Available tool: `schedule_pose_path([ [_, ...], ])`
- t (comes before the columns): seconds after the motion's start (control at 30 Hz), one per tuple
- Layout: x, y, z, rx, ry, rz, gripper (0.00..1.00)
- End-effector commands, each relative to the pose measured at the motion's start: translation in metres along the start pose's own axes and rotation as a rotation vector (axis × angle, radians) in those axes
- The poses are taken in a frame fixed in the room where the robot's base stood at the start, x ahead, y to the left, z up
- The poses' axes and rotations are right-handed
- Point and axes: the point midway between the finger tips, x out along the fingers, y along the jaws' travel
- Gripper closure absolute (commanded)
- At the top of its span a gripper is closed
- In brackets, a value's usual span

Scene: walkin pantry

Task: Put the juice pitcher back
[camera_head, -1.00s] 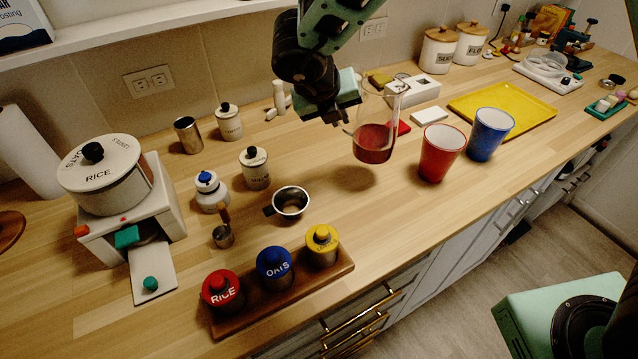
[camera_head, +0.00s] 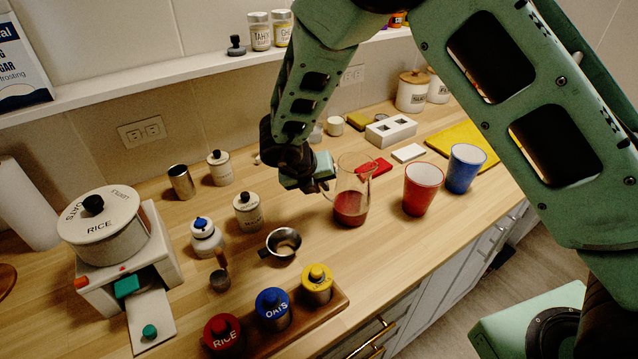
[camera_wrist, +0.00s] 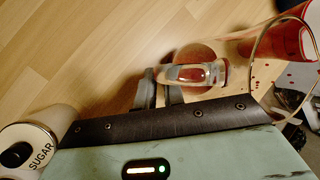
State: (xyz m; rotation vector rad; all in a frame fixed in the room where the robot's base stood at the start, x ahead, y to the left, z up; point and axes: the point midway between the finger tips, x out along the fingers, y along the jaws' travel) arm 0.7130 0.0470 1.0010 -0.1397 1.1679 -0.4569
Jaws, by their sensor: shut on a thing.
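The juice pitcher (camera_head: 350,207) is clear glass with red juice in its lower part. It stands roughly upright in the head view, left of a red cup (camera_head: 422,190). Its base is at or very close to the counter; I cannot tell whether it touches. My gripper (camera_head: 328,188) is at the pitcher's left side, shut on its handle. In the wrist view, the gripper fingers (camera_wrist: 160,88) meet the clear handle (camera_wrist: 195,74), and the glass rim (camera_wrist: 254,58) shows at right. The fingertips' exact contact is partly hidden.
A blue cup (camera_head: 464,168) stands beside the red cup. Behind the pitcher lie a red block (camera_head: 376,167), a white pad (camera_head: 408,152) and a white box (camera_head: 390,130). A metal cup (camera_head: 283,244) and sugar jar (camera_head: 248,212) stand left. Counter in front of the pitcher is clear.

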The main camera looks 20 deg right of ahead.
Motion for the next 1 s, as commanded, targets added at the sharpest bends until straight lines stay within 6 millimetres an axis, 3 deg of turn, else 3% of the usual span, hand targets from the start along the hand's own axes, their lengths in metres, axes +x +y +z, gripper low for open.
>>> schedule_pose_path([
  [0.37, 0.005, 0.002, -0.002, 0.001, -0.002, 0.000, 1.00],
  [0.4, 0.006, 0.002, -0.002, 0.001, -0.001, 0.000, 0.87],
  [0.47, 0.005, 0.002, -0.002, 0.001, -0.001, 0.000, 0.70],
  [0.5, 0.005, 0.002, -0.002, 0.001, -0.001, 0.000, 0.68],
  [0.87, 0.000, 0.001, 0.000, 0.001, -0.001, 0.001, 0.68],
  [1.0, -0.020, 0.002, -0.001, 0.004, -0.003, 0.005, 0.68],
])
